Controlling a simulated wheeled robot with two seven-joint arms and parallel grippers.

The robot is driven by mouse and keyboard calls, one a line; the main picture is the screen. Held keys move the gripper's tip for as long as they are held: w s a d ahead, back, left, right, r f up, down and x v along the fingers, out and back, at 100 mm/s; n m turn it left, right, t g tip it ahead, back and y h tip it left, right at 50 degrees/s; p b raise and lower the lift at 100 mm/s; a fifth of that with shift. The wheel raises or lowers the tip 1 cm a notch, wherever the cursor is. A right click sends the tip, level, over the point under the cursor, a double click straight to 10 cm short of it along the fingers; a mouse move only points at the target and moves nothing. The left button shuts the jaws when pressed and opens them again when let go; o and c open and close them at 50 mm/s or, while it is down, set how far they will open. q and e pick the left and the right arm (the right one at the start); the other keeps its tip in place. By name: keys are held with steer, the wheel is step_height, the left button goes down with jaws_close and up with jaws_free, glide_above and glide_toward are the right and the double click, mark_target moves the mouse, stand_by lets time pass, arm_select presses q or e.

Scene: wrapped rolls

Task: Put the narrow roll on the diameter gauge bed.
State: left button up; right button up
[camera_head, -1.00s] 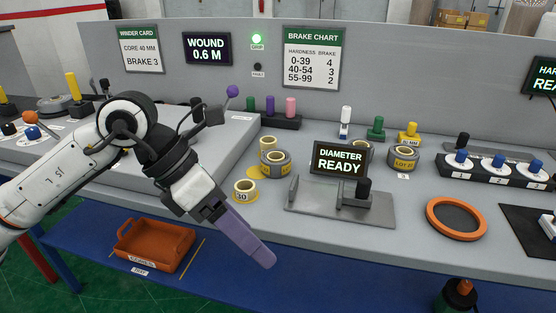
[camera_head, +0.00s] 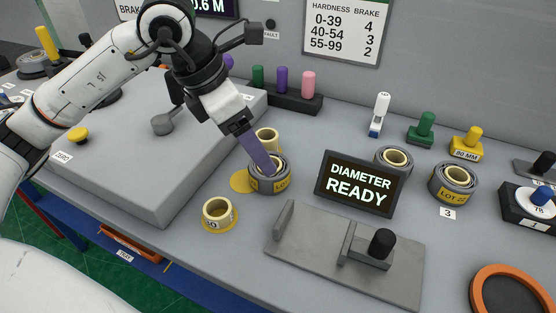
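The diameter gauge bed (camera_head: 315,245) is a bare grey plate with an upright end stop and a sliding block with a black knob (camera_head: 382,244). A grey wrapped roll with a yellow LOT label (camera_head: 266,186) stands left of the gauge display. My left gripper (camera_head: 268,169) points down at this roll, its purple fingertip over or in the roll's top. The finger gap is hidden, so I cannot tell whether it grips. Other grey rolls stand behind the display (camera_head: 393,158) and to its right (camera_head: 453,184). I cannot tell which roll is the narrow one. My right gripper is out of view.
The DIAMETER READY display (camera_head: 359,185) stands behind the bed. A cream core (camera_head: 267,138) stands behind the gripped-at roll, and a small yellow-based core (camera_head: 219,214) in front left. A raised grey block (camera_head: 130,150) lies left, an orange ring (camera_head: 480,288) right.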

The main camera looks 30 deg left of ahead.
mark_target(277, 182)
arm_select(q)
steer(key=x, duration=0.3)
steer(key=shift+s, duration=0.2)
steer(key=x, duration=0.5)
steer(key=shift+w, duration=0.3)
steer(key=c, duration=1)
